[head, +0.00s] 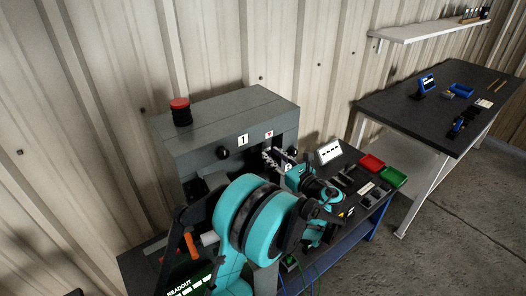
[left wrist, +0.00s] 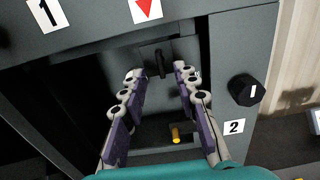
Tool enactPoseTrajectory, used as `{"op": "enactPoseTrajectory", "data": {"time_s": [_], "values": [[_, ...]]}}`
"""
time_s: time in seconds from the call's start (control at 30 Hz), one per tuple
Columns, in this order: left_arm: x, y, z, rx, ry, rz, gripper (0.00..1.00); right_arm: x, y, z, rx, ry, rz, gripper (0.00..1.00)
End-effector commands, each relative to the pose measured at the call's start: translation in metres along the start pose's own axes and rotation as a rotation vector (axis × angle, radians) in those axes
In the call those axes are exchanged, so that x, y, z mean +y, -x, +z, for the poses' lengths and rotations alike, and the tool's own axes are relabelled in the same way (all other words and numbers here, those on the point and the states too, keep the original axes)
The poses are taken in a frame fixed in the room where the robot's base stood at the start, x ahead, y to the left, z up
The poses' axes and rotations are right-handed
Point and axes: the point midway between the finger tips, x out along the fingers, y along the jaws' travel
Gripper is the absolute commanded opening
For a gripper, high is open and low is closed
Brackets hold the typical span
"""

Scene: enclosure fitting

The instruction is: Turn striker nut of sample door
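The grey enclosure (head: 220,128) stands on the near bench, with an open front. My left gripper (head: 278,157) reaches to the right part of its opening. In the left wrist view my left gripper (left wrist: 159,74) is open, its two fingers wide apart with nothing between them. Beyond the fingertips, a small dark upright part (left wrist: 163,62) stands on a dark plate inside the enclosure; I cannot tell whether it is the striker nut. A yellow-tipped peg (left wrist: 176,135) shows lower down, near the right finger. No sample door can be made out clearly. My right gripper is not in view.
A black knob (left wrist: 246,88) sticks out of the front right of the opening, near label 2 (left wrist: 234,127). Red (head: 371,163) and green (head: 393,177) trays lie at the right.

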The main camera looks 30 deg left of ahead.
Motion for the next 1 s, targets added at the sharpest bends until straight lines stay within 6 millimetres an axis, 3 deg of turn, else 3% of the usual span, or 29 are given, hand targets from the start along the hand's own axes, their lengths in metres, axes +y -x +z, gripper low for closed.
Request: {"op": "enactPoseTrajectory", "data": {"time_s": [0.1,0.3,0.67,0.77,0.8,1.0], "values": [[0.001,-0.022,-0.001,0.000,0.000,0.004,0.30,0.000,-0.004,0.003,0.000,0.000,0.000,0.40],[0.001,-0.047,-0.001,0.000,0.000,0.002,0.30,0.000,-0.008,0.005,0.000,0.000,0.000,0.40],[0.000,-0.053,0.000,0.000,0.001,0.001,0.30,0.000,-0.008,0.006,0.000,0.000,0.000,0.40],[0.000,-0.053,0.000,0.000,0.001,0.001,0.04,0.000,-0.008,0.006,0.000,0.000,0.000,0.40],[0.000,-0.053,0.000,0.000,0.001,0.001,0.00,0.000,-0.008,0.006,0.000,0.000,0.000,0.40],[0.000,-0.053,0.000,0.000,0.002,0.001,0.00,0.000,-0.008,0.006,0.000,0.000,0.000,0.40]]}}
